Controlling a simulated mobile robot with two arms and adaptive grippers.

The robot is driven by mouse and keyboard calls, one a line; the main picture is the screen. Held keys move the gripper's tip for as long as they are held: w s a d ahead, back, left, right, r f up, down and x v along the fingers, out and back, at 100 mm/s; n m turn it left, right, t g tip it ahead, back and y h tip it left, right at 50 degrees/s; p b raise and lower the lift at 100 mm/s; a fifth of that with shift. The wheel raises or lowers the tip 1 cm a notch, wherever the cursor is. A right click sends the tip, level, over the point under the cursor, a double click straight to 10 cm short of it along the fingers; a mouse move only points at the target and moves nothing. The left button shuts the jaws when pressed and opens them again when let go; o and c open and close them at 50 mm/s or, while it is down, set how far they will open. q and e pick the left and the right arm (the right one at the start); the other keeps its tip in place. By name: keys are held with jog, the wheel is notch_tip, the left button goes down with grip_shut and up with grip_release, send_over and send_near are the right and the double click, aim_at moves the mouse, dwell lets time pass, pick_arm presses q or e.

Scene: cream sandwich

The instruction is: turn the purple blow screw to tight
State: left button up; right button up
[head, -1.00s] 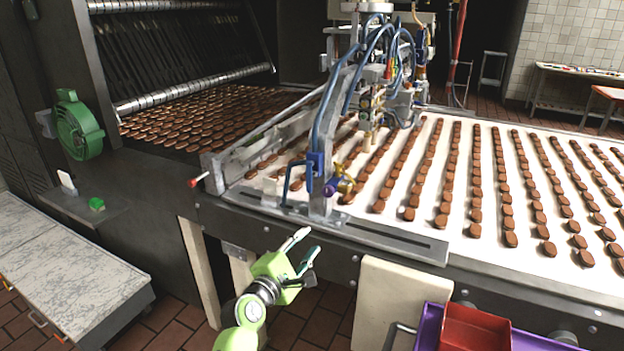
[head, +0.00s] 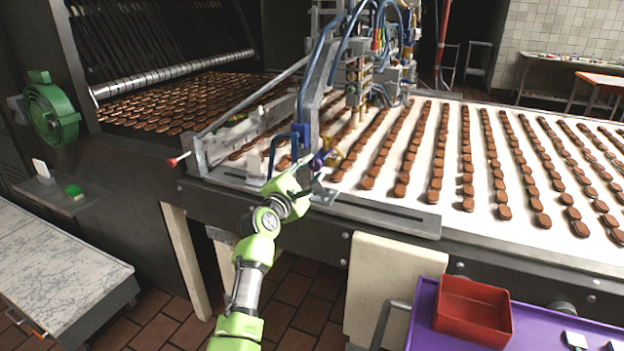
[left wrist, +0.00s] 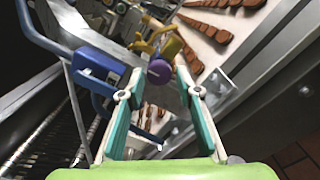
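The purple blow screw (head: 318,160) is a small purple knob on the near side of the depositing machine, beside a yellow fitting. In the left wrist view the purple screw (left wrist: 160,72) shows as a round knob between the two fingertips, with the yellow fitting (left wrist: 158,42) behind it. My left gripper (head: 308,176) is at the screw and partly covers it in the head view. In the left wrist view my left gripper (left wrist: 159,78) is open, its fingers on either side of the knob. Whether they touch it, I cannot tell. My right gripper is out of view.
A blue bracket (head: 283,152) stands just left of the screw, close to my gripper. The white conveyor (head: 425,150) carries rows of brown biscuits. A red-tipped lever (head: 178,160) sticks out at left. A red bin (head: 472,310) sits on a purple tray (head: 425,318) at lower right.

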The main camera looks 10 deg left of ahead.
pick_arm(q)
jog(key=shift+w+d, duration=0.1)
jog(key=shift+w, duration=0.45)
jog(key=c, duration=0.8)
jog(key=shift+c, duration=0.2)
